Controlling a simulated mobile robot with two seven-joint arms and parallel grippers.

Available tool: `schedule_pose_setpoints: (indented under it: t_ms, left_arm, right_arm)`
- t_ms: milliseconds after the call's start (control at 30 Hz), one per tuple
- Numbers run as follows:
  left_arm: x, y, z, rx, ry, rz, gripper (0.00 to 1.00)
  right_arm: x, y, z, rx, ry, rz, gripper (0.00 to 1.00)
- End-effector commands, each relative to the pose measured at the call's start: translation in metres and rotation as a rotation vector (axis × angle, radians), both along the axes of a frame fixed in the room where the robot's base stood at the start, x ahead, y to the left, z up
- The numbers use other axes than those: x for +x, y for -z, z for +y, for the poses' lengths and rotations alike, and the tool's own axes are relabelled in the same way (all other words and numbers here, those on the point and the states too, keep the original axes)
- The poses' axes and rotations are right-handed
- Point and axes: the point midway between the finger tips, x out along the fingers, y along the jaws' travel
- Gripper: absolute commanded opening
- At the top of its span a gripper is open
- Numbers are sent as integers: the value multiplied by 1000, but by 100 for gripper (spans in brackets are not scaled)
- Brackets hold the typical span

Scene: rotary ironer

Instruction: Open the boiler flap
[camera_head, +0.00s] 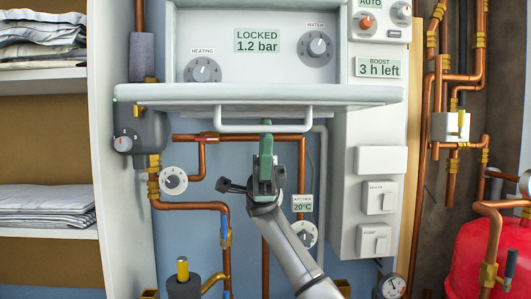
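The white boiler flap (340,94) sticks out below the boiler's control panel. It looks roughly level, folded down and open, with the panel uncovered above it. Its white bar handle (229,127) hangs under the flap. My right gripper (266,130) reaches up from below, with its green fingertips overlapping the middle of the handle. The fingers are seen edge-on, so I cannot tell whether they close around the bar or only touch it. My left gripper is not in view.
The panel has a heating knob (202,70), a water knob (319,44) and a display (257,41) reading LOCKED 1.2 bar. Copper pipes (224,240) and a thermostat dial (173,181) lie behind my arm. Linen shelves (45,233) stand left, a red tank (470,262) right.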

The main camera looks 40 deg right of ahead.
Motion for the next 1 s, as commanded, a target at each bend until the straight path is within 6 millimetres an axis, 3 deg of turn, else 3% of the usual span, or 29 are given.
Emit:
schedule_pose_setpoints:
  t_ms: [200, 567, 700, 800, 1000]
  left_arm:
    - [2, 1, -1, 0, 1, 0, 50]
    - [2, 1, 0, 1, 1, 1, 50]
    - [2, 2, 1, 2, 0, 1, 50]
    - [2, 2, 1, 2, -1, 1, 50]
    - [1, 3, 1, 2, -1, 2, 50]
  right_arm:
    - [9, 13, -8, -1, 0, -4, 24]
    - [11, 16, -9, -5, -1, -7, 24]
    - [10, 21, -8, -15, -30, 17, 8]
    - [7, 36, -6, -52, -125, 89, 0]
    - [-6, 85, 6, -163, -545, 373, 0]
